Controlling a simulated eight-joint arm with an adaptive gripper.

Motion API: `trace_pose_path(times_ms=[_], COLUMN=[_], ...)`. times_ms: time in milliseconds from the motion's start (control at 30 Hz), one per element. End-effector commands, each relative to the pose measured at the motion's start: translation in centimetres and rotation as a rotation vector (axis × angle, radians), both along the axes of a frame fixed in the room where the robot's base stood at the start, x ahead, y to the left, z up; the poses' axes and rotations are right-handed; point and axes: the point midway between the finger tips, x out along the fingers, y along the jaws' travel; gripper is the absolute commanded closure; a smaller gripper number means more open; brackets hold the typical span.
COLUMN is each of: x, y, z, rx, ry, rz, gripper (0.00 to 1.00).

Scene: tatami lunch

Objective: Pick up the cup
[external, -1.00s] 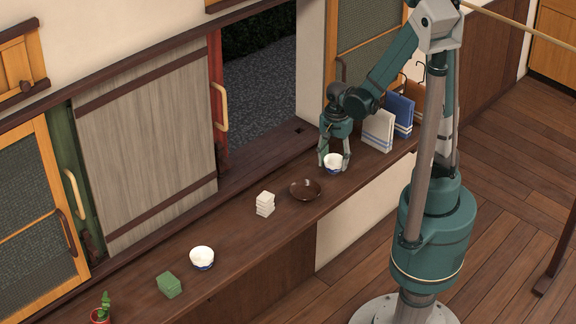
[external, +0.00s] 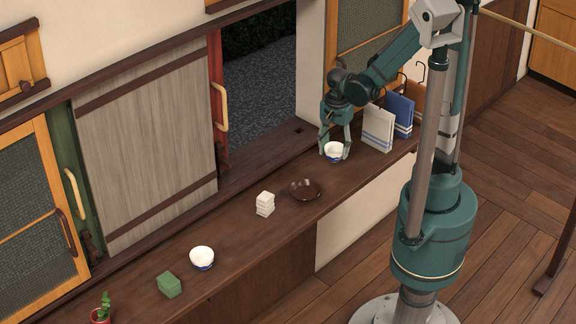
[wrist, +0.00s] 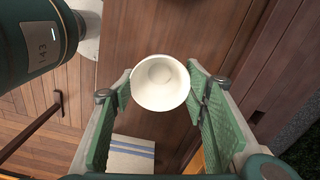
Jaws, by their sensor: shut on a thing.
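A white cup with a blue lower part (external: 334,151) is between the two fingers of my gripper (external: 335,148) in the external view. It sits higher than before and appears held just above the counter, roughly upright. In the wrist view, I look down into the empty white cup (wrist: 160,84). The green finger pads of my gripper (wrist: 158,90) are on its left and right sides, shut on it. The cup's base is hidden in the wrist view.
Hanging white (external: 378,130) and blue (external: 399,115) cloths are close on the right.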

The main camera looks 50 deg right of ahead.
Motion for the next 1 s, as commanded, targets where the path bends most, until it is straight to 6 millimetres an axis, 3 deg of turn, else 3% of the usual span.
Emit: trace_pose_path(times_ms=[100,400,1000], x=[0.0,0.0,0.0], y=[0.0,0.0,0.0], z=[1.6,4.0,4.4], rx=[0.0,0.0,0.0], ry=[0.0,0.0,0.0], rz=[0.0,0.0,0.0], gripper=[0.68,0.68,0.68])
